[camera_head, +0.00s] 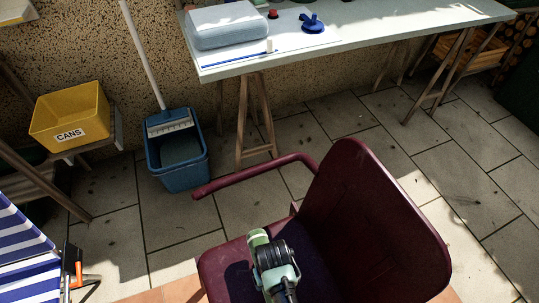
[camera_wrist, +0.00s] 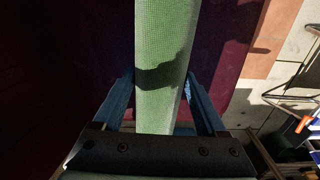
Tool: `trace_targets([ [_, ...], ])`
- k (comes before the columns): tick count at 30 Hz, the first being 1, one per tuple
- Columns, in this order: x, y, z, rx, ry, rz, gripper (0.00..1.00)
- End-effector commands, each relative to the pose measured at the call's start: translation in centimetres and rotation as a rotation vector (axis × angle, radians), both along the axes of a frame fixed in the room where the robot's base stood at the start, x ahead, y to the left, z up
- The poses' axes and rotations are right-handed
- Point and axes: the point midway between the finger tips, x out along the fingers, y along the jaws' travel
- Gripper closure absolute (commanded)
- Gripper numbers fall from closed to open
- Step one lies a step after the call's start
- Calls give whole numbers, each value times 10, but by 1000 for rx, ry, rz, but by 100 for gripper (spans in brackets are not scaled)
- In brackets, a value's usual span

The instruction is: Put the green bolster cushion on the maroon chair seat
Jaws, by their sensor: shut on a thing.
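The green bolster cushion (camera_head: 258,238) is over the seat of the maroon chair in the head view, partly hidden by my gripper. In the wrist view the cushion (camera_wrist: 164,60) runs lengthwise between my two blue fingers. My gripper (camera_head: 266,250) is shut on it, as the wrist view also shows (camera_wrist: 164,82). The maroon chair seat (camera_head: 225,270) lies beneath, and its maroon surface (camera_wrist: 228,50) shows beside the cushion in the wrist view. I cannot tell whether the cushion touches the seat.
The chair's backrest (camera_head: 365,220) rises right of my gripper, and its armrest (camera_head: 255,176) runs along the far side. A blue mop bucket (camera_head: 177,155), a yellow CANS bin (camera_head: 70,115) and a white-topped table (camera_head: 350,42) stand beyond. Striped blue-white fabric (camera_head: 25,250) is at the left.

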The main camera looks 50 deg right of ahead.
Motion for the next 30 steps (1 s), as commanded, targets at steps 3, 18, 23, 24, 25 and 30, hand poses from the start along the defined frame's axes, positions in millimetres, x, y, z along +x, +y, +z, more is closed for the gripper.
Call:
trace_targets([
  [3,-1,-2,-1,-2,-1,-8,100],
  [18,-2,-1,-12,0,1,-6,100],
  [23,-2,-2,-28,0,1,-6,100],
  [24,-2,-2,-32,0,1,-6,100],
  [25,-2,-2,-35,0,1,-6,100],
  [30,-1,-2,-52,-1,1,-5,100],
])
